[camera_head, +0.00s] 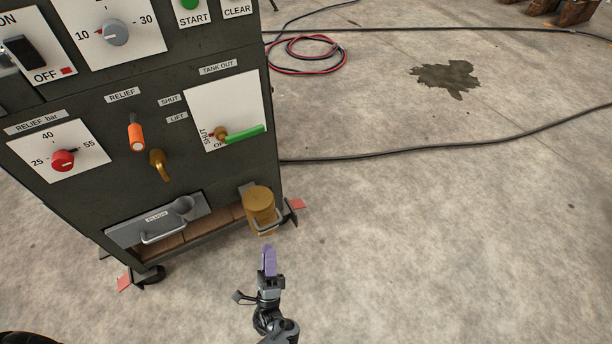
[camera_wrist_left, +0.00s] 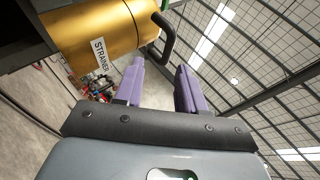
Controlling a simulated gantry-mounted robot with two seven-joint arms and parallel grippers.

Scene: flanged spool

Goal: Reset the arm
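My left gripper (camera_head: 268,258) has purple fingers and stands in front of the dark cabinet's lower right corner. In the left wrist view its fingers (camera_wrist_left: 160,85) are apart with nothing between them, so it is open. A brass strainer canister (camera_head: 259,206) with a dark handle is on the cabinet front, just beyond the fingertips. In the left wrist view the strainer (camera_wrist_left: 92,32), labelled STRAINER, is at upper left, and its handle is near the fingers. The fingers look clear of it. My right gripper is not in view.
The dark cabinet (camera_head: 85,205) fills the left, with a red knob (camera_head: 63,160), an orange-handled lever (camera_head: 137,136), a green-handled valve (camera_head: 240,134) and a grey flush tray (camera_head: 155,222). Cables (camera_head: 430,152) and a coiled hose (camera_head: 305,55) lie on the floor. The right floor is open.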

